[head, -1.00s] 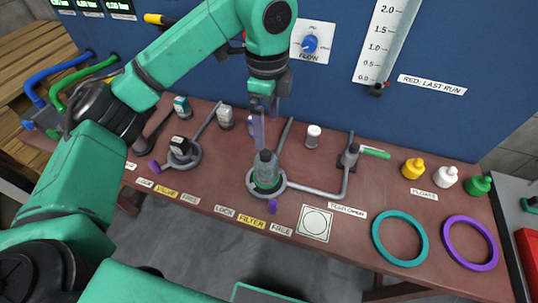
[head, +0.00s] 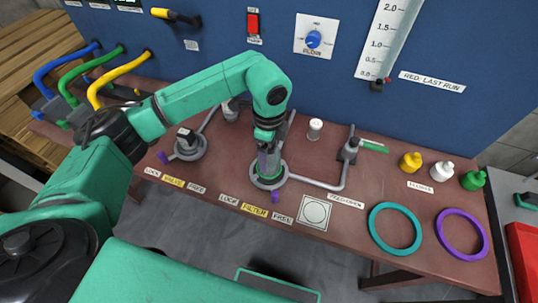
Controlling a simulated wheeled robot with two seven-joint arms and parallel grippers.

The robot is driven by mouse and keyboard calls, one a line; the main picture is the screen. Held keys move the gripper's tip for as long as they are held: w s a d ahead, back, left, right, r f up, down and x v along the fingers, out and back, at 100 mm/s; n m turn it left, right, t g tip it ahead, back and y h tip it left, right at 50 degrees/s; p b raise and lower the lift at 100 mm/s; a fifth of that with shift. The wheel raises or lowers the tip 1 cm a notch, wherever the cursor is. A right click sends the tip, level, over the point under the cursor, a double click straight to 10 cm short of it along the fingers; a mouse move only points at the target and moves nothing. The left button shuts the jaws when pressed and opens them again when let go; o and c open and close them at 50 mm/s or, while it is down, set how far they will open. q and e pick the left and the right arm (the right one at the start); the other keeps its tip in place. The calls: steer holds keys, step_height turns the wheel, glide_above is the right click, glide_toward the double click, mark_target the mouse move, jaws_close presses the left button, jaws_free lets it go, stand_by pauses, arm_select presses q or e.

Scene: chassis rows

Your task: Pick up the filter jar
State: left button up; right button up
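The filter jar (head: 269,174) is a grey jar with a green band, upright in the grey ring holder (head: 284,182) above the FILTER label (head: 254,210). A purple lever (head: 277,197) sticks out from the holder's front, near the FREE label (head: 282,217). My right gripper is not in view.
A second ring holder (head: 199,151) with a dark-topped part stands to the left. A pipe (head: 318,183) runs right to a green-handled valve (head: 372,146). A small white jar (head: 315,129), teal ring (head: 376,237), purple ring (head: 442,230) and several small bottles (head: 410,162) are on the bench.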

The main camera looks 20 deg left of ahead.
arm_select(q)
steer(key=shift+c, duration=1.1)
steer(key=shift+w+r, duration=0.1)
steer(key=shift+r, duration=0.4)
step_height(320, 180, up, 8)
steer(key=shift+r+b, duration=0.2)
steer(key=shift+b, duration=0.75)
step_height(320, 180, up, 11)
steer(key=p, duration=0.1)
steer(key=shift+f, duration=0.2)
